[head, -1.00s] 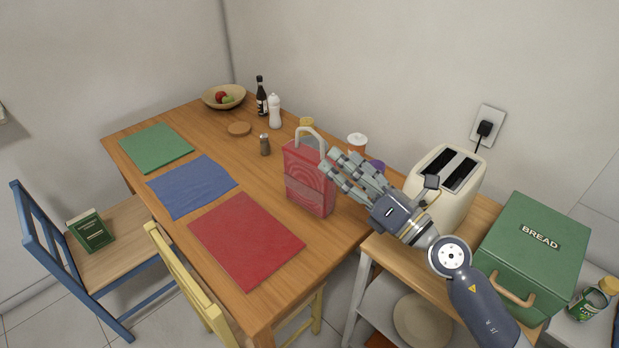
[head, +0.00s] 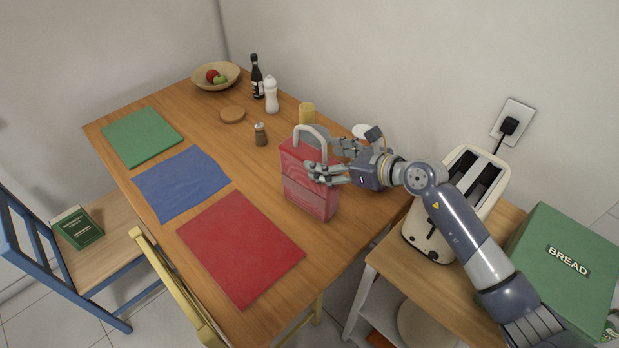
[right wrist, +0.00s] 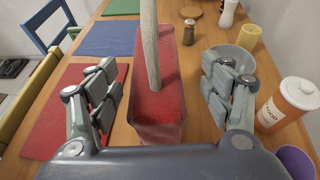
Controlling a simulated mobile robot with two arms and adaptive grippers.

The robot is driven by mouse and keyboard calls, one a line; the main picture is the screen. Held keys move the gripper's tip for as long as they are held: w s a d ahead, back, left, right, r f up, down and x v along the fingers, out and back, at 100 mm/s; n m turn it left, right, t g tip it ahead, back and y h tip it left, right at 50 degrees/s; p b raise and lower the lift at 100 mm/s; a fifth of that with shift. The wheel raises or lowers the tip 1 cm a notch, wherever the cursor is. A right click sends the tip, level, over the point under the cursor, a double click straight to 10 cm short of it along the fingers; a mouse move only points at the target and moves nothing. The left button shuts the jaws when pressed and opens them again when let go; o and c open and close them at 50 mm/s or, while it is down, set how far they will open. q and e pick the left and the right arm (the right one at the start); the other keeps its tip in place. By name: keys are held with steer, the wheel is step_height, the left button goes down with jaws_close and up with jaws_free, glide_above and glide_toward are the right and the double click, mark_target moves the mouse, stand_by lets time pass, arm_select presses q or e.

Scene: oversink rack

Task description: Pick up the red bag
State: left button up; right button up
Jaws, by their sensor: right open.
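The red bag (head: 309,190) stands upright on the wooden table, with a pale arched handle (head: 311,131) on top. My right gripper (head: 325,158) is at the bag's right side, its fingers spread and overlapping the bag's upper part in the head view. In the right wrist view, the bag (right wrist: 158,105) lies between the two open finger sets of the gripper (right wrist: 165,95), with visible gaps on both sides. The handle (right wrist: 150,45) rises between the fingers. My left gripper is not in view.
An orange-and-white canister (right wrist: 290,105), a grey bowl (right wrist: 232,60) and a purple cup (right wrist: 296,162) stand near the right fingers. A yellow cup (head: 307,113) and a shaker (head: 260,134) stand behind the bag. A red placemat (head: 240,247) lies in front. The toaster (head: 457,205) is right.

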mark_target(318, 158)
steer(key=shift+w+a+f, duration=0.15)
steer(key=shift+w+a, duration=0.1)
steer(key=x, duration=0.2)
steer(key=p+x, duration=0.1)
steer(key=x, duration=0.1)
steer(key=shift+s+a, duration=0.25)
steer(key=shift+w+a+f, duration=0.2)
steer(key=shift+f, duration=0.05)
steer(key=shift+w, duration=0.1)
steer(key=c, duration=1.7)
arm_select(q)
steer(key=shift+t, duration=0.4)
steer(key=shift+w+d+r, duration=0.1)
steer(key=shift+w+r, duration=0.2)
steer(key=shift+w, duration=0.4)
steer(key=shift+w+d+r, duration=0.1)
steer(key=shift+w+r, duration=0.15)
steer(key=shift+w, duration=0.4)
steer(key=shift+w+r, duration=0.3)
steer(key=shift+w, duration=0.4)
arm_select(e)
steer(key=shift+r, duration=0.15)
jaws_close()
